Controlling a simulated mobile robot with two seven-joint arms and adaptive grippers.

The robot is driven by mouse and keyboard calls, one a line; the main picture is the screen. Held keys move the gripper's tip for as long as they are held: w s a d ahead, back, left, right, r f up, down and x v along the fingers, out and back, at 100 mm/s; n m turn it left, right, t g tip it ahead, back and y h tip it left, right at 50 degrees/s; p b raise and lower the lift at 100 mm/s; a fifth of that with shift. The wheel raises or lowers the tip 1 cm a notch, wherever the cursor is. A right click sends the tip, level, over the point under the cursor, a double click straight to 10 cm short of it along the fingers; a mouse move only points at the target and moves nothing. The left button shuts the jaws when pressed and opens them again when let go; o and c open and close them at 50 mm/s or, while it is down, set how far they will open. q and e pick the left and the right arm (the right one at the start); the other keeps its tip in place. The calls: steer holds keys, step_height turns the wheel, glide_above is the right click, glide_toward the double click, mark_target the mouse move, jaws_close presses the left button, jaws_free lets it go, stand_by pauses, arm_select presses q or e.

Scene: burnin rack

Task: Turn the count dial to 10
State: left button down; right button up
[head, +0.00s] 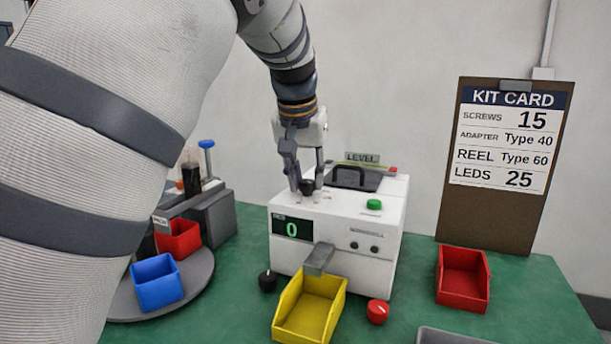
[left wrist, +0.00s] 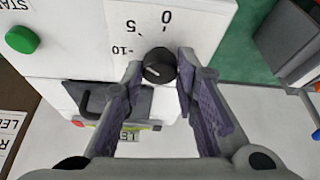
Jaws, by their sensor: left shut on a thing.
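The count dial is a black round knob (head: 307,186) on top of the white counting machine (head: 333,215). In the left wrist view the knob (left wrist: 159,65) sits between the two fingers, with the printed marks 0, 5 and 10 beside it. A small pale pointer line shows on the knob, but which mark it faces I cannot tell. My left gripper (head: 305,183) points down from above and is shut on the knob; it fills the left wrist view (left wrist: 160,85) too. The machine's display (head: 291,228) reads 0. My right gripper is not in view.
A yellow bin (head: 309,308) stands under the chute (head: 318,258). A black knob (head: 267,280) and a red knob (head: 377,311) flank it. A red bin (head: 463,279) and kit card (head: 506,165) are right. A blue bin (head: 157,283) sits on a turntable at left.

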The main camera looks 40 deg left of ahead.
arm_select(q)
steer(key=n+y, duration=0.1)
steer(key=n, duration=0.2)
steer(key=shift+d+n+g, duration=0.1)
steer(key=shift+n+g, duration=0.2)
steer(key=shift+g, duration=0.1)
steer(key=shift+w+f+n+g+y, duration=0.1)
steer(key=shift+n+g+y, duration=0.4)
steer(key=shift+n, duration=1.3)
steer(key=shift+d, duration=0.1)
steer(key=c, duration=1.3)
jaws_free()
steer(key=v, duration=1.2)
steer(key=shift+w, duration=0.15)
